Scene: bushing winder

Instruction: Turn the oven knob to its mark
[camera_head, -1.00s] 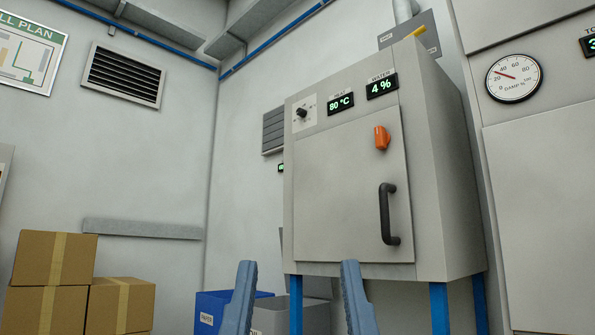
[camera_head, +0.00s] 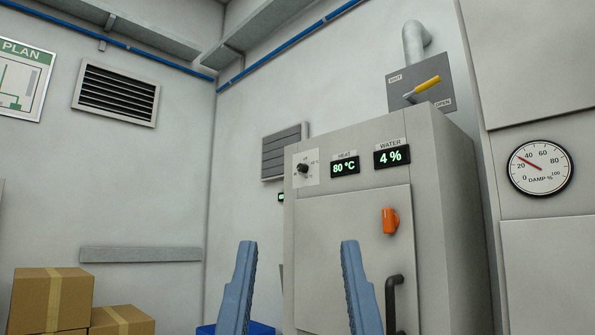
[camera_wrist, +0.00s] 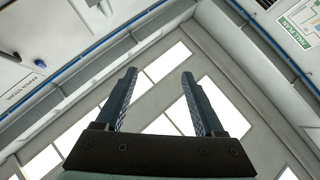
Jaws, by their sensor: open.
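The oven (camera_head: 350,250) is a grey cabinet at the centre right of the head view. Its black round knob (camera_head: 303,169) sits on a pale square dial plate at the upper left of the front. The marks around the knob are too small to read surely. The heat display (camera_head: 345,167) reads 80 °C and the water display (camera_head: 392,156) reads 4 %. My gripper (camera_head: 297,245) is open and empty, its two blue fingers pointing up, below the knob in the picture and apart from it. In the wrist view the open fingers (camera_wrist: 160,78) show against the ceiling windows.
The oven door has an orange latch (camera_head: 390,220) and a black handle (camera_head: 392,300). A yellow lever (camera_head: 425,85) on a grey plate is above the oven. A damp gauge (camera_head: 540,168) is at right. Cardboard boxes (camera_head: 52,298) stand lower left. Open floor is not visible.

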